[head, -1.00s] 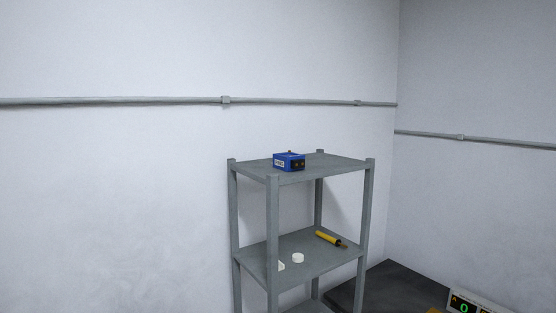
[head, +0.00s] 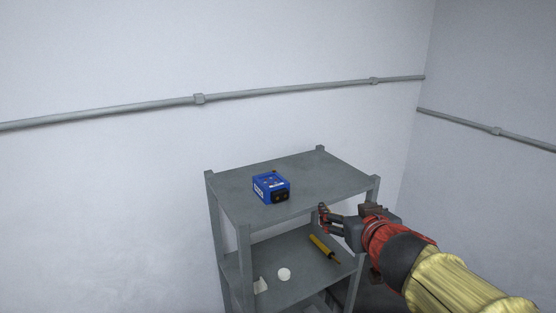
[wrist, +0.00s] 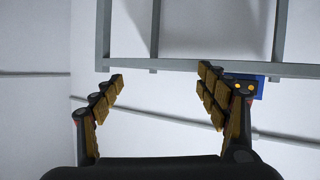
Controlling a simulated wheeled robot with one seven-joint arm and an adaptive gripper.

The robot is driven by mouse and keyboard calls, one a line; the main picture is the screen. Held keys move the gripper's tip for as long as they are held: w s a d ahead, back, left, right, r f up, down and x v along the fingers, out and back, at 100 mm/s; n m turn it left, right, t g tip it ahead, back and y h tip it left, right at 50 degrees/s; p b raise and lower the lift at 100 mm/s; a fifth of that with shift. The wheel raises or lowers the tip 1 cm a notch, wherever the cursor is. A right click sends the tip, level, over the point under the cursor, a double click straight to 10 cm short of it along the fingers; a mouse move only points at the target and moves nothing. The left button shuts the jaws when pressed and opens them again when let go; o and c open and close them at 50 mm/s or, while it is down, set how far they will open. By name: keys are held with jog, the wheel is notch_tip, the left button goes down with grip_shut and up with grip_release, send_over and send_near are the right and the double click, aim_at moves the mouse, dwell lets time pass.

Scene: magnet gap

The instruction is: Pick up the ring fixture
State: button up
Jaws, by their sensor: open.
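My gripper (head: 325,218) reaches in from the right in the head view, beside the front right of the grey shelf unit (head: 300,175). It is open and empty in the wrist view (wrist: 160,85), its two padded fingers wide apart. Nothing that I can clearly name as a ring fixture shows. On the middle shelf lie a small round white piece (head: 284,274) and another white piece (head: 260,285) partly by the post. Whether either one is a ring I cannot tell.
A blue box (head: 271,188) sits on the top shelf; part of it shows behind a finger in the wrist view (wrist: 258,88). A yellow tool (head: 322,248) lies on the middle shelf near my gripper. Shelf posts and edges are close. A pipe (head: 280,92) runs along the wall.

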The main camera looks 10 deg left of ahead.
jog(key=w+a+r+n+y+p, duration=0.25)
jog(key=a+r+p, duration=0.2)
jog(key=a, duration=0.35)
jog(key=n+g+y+p, duration=0.1)
jog(key=g+y+p, duration=0.1)
jog(key=y, duration=0.1)
send_near(271, 182)
jog(key=shift+w+a+r, duration=0.15)
jog(key=shift+w+r, duration=0.25)
jog(key=shift+w, duration=0.2)
jog(key=shift+w+a+f+g, duration=0.1)
jog(key=shift+a+g, duration=0.2)
jog(key=shift+a, duration=0.05)
jog(key=shift+w+a+f, duration=0.2)
jog(key=shift+f, duration=0.05)
jog(key=b+x, duration=0.1)
jog(key=x, duration=0.2)
jog(key=b+x, duration=0.1)
jog(key=x, duration=0.2)
jog(key=shift+d+f, duration=0.2)
jog(key=shift+f, duration=0.1)
jog(key=shift+w+a+f, duration=0.1)
jog(key=shift+w+a, duration=0.2)
jog(key=shift+w, duration=0.1)
jog(key=shift+s+d, duration=0.1)
jog(key=shift+c, duration=0.6)
